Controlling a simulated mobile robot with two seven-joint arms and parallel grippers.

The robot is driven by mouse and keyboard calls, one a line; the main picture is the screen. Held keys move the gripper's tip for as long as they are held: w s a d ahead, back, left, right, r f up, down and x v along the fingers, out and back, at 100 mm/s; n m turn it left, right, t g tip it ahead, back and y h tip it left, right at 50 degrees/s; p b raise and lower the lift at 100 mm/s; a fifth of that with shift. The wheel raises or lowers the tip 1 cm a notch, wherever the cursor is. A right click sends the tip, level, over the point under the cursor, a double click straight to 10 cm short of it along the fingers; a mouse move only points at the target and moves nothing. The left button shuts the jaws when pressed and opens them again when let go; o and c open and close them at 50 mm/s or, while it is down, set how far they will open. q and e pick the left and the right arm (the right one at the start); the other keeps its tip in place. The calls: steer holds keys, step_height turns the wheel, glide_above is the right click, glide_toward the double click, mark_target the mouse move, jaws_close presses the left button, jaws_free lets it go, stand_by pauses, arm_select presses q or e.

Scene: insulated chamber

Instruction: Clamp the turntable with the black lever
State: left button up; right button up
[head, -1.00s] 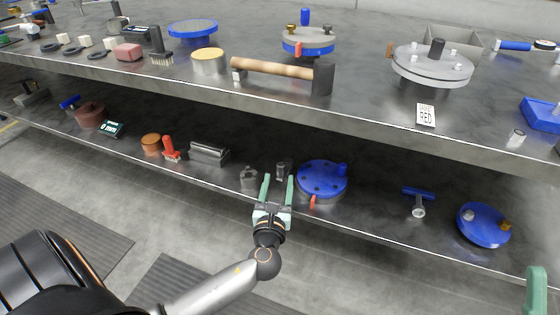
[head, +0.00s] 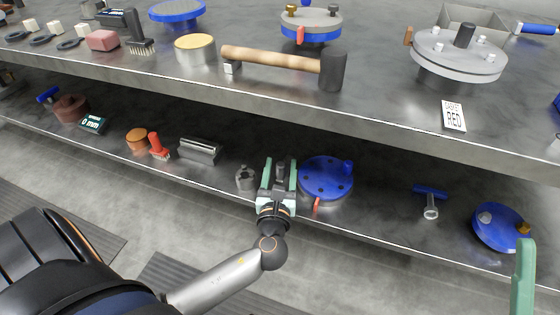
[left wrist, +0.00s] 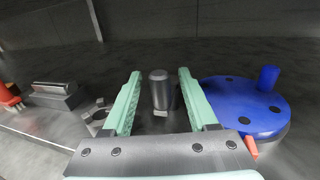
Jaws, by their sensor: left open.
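My left gripper (head: 279,178) is open over the lower shelf, its green fingers on either side of a small dark grey cylinder (left wrist: 160,92). In the left wrist view gaps show between the cylinder and both fingers. A blue turntable (head: 326,177) with a blue knob and a red lever lies just right of the gripper. A grey turntable (head: 460,56) with a black upright knob and a brown lever stands on the upper shelf. I cannot make out a black lever on any turntable. One green finger of my right gripper (head: 523,280) shows at the lower right.
A notched grey part (head: 245,178) sits close left of the left gripper. A grey block (head: 199,150) and a red-handled brush (head: 158,146) lie farther left. A blue T-handle (head: 430,199) and a blue disc (head: 500,228) lie right. The upper shelf edge overhangs behind.

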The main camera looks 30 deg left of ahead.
arm_select(q)
steer(key=shift+w, duration=0.15)
jaws_close()
stand_by(0.6)
steer(key=shift+a, duration=0.1)
stand_by(0.8)
